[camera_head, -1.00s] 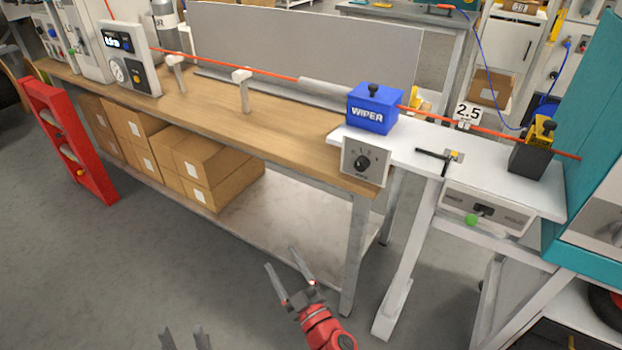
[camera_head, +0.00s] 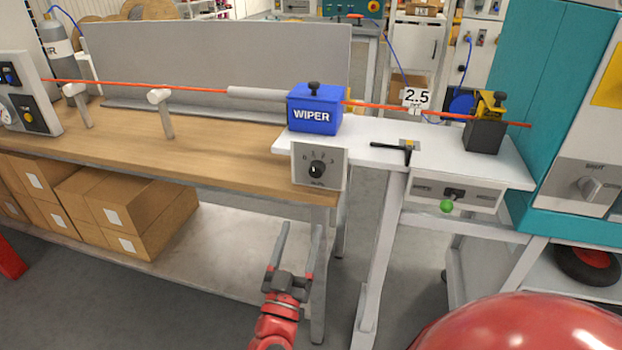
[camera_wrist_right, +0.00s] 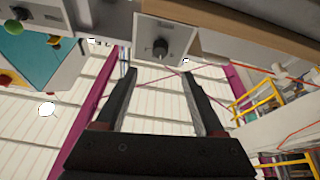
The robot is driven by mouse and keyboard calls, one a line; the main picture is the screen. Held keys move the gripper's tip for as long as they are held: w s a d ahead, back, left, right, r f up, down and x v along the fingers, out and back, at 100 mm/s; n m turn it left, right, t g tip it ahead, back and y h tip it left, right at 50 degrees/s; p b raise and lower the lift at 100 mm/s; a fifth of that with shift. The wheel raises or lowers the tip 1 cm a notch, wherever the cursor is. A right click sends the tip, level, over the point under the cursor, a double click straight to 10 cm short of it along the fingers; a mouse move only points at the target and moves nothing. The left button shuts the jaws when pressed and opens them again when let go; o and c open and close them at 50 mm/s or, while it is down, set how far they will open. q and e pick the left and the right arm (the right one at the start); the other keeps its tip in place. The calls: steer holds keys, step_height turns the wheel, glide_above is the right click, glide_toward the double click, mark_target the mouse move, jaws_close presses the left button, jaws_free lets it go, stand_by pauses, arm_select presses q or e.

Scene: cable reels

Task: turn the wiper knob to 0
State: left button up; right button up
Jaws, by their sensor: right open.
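The wiper knob (camera_head: 317,169) is a dark round knob on a light grey plate (camera_head: 300,178) at the front edge of the white bench, below the blue WIPER box (camera_head: 314,115). Small marks ring the knob; its exact setting is too small to read. My right gripper (camera_head: 301,229) is open and empty, below and in front of the plate, fingers pointing up toward it. In the right wrist view the knob (camera_wrist_right: 160,47) sits beyond the gap between the open fingertips (camera_wrist_right: 158,74), not touching them. My left gripper is not in view.
An orange cable (camera_head: 205,89) runs over the benches through the WIPER box. Right of the knob are a black T-handle (camera_head: 405,148) and a panel with a green knob (camera_head: 446,206). A teal cabinet (camera_head: 545,120) stands at the right. Air in front of the knob plate is clear.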

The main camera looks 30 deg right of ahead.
mark_target(315, 176)
steer(key=p+x, duration=0.2)
steer(key=x, duration=1)
steer(key=shift+r, duration=0.15)
steer(key=shift+w+d+r+p, duration=0.15)
steer(key=shift+w+d+p, duration=0.15)
steer(key=shift+w+d, duration=0.2)
steer(key=shift+a, duration=0.1)
jaws_close()
